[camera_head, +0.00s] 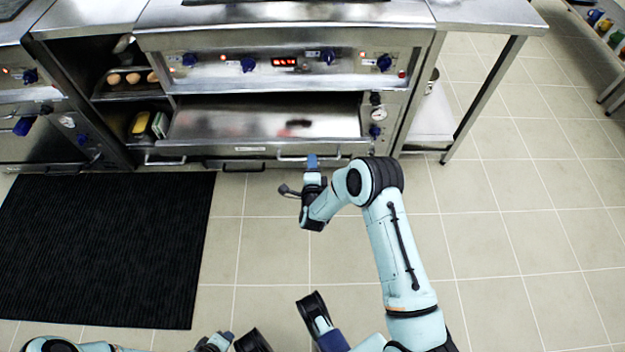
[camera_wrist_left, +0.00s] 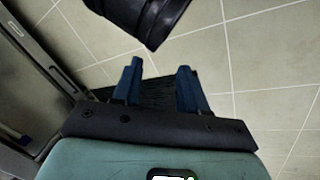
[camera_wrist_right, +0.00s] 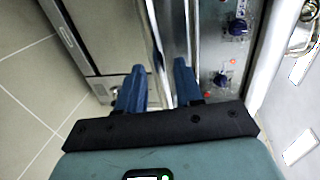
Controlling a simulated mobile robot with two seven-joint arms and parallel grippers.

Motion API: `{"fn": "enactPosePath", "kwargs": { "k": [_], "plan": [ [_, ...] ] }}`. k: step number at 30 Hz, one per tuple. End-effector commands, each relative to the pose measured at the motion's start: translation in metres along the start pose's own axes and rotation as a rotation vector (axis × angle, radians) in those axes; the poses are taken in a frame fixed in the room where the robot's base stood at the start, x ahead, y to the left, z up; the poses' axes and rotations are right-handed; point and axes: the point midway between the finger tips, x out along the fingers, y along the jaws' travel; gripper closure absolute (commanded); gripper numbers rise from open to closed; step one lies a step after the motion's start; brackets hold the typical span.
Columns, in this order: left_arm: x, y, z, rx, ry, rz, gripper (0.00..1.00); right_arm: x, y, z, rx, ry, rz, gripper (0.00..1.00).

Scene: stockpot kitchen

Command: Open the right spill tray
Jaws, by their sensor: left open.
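The right spill tray (camera_head: 322,152) is a low metal front with a bar handle (camera_head: 308,157), under the oven's wide steel panel in the head view. It looks shut or nearly shut. My right gripper (camera_head: 312,160) is at this handle, fingers pointing at the oven front. In the right wrist view its blue fingers (camera_wrist_right: 159,70) are apart, with a thin metal bar running through the gap between them; contact cannot be told. My left gripper (camera_wrist_left: 160,68) is open and empty over the floor, far from the tray.
Another handle (camera_head: 165,161) sits on the low front to the left. Blue knobs and a gauge (camera_head: 378,114) are on the panel at right. A black mat (camera_head: 105,250) lies on the floor at left. Tiled floor (camera_head: 520,220) is clear at right.

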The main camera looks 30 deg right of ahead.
Motion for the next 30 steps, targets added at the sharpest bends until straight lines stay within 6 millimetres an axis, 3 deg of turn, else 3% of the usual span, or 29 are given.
{"fn": "enactPosePath", "kwargs": {
  "k": [6, 12, 18, 30],
  "plan": [
    [-0.017, 0.006, 0.019, 0.005, -0.056, 0.004, 0.57, -0.053, -0.003, 0.001, 0.0, -0.004, 0.003, 0.65],
    [-0.024, 0.008, 0.029, 0.007, -0.088, 0.006, 0.57, -0.087, -0.001, 0.001, -0.001, -0.004, 0.003, 0.65],
    [-0.026, 0.009, 0.033, 0.008, -0.101, 0.006, 0.57, -0.101, -0.001, 0.001, 0.0, -0.001, 0.0, 0.65],
    [-0.026, 0.009, 0.034, 0.008, -0.102, 0.006, 0.57, -0.102, -0.001, 0.001, 0.0, -0.002, 0.0, 0.65]
  ]
}}
